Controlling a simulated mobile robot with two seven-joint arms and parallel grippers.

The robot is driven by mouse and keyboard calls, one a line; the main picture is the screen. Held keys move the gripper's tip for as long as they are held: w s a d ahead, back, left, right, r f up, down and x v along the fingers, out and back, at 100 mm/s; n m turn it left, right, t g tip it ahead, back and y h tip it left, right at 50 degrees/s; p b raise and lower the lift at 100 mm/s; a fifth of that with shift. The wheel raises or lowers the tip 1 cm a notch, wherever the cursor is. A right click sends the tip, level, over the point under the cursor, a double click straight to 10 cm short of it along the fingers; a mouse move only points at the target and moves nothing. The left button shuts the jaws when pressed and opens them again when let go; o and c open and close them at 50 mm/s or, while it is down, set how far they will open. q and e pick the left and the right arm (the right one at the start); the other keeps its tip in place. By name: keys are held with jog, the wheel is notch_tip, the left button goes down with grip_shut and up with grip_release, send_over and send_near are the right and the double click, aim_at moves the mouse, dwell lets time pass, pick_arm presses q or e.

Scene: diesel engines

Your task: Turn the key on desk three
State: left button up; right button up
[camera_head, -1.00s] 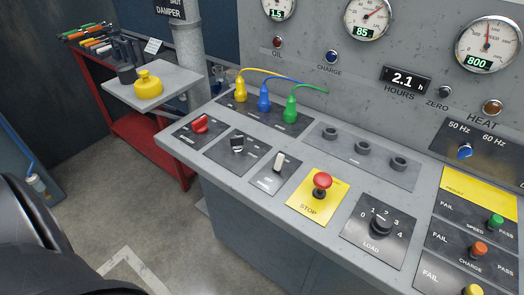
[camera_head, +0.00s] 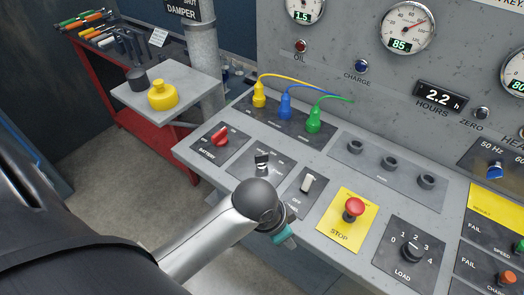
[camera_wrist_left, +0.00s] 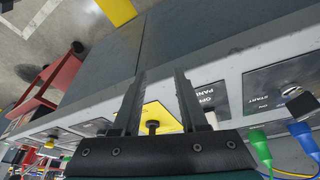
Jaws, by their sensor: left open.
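The key (camera_head: 262,163), a small dark-and-silver piece, stands on a dark plate on the grey desk (camera_head: 190,157), right of the red battery switch. It also shows at the right of the left wrist view (camera_wrist_left: 291,91), beside the word START. No desk number is readable. My left gripper (camera_wrist_left: 160,74) is open and empty, its fingers apart over the desk's front part. The key lies to the right of both fingers there, apart from them. In the head view my left arm reaches to just in front of the key plate, and its fingertips are mostly hidden.
A white rocker switch (camera_head: 308,183), a red STOP button (camera_head: 354,208) and a LOAD knob (camera_head: 411,252) stand right of the key. Yellow, blue and green plugs (camera_head: 286,105) with cables stand behind it. A red cart (camera_head: 143,132) is at the left.

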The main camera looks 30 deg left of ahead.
pick_arm(q)
jog(key=w+a+r+m, duration=0.1)
jog(key=w+r, duration=0.1)
jog(key=w, duration=0.1)
jog(key=w+a+r+m+g, duration=0.1)
jog(key=w+r, duration=0.1)
jog(key=w, duration=0.1)
jog(key=w+a+r+m+y, duration=0.1)
jog(key=w+a+r+m, duration=0.1)
jog(key=w, duration=0.1)
jog(key=shift+w+a+g, duration=0.1)
jog(key=shift+w+g, duration=0.15)
jog(key=shift+g, duration=0.15)
jog(key=w+a+r, duration=0.4)
jog(key=a+r, duration=0.1)
jog(key=a, duration=0.2)
notch_tip(320, 180, up, 5)
jog(key=g+y, duration=0.1)
send_over(262, 154)
jog(key=shift+n, duration=0.3)
notch_tip(262, 154, down, 14)
jog(key=shift+f+b, duration=0.25)
jog(key=shift+b, duration=0.65)
pick_arm(e)
jog(key=shift+w+a+f, duration=0.15)
jog(key=shift+a+f, duration=0.05)
jog(key=shift+f, duration=0.5)
pick_arm(q)
grip_shut()
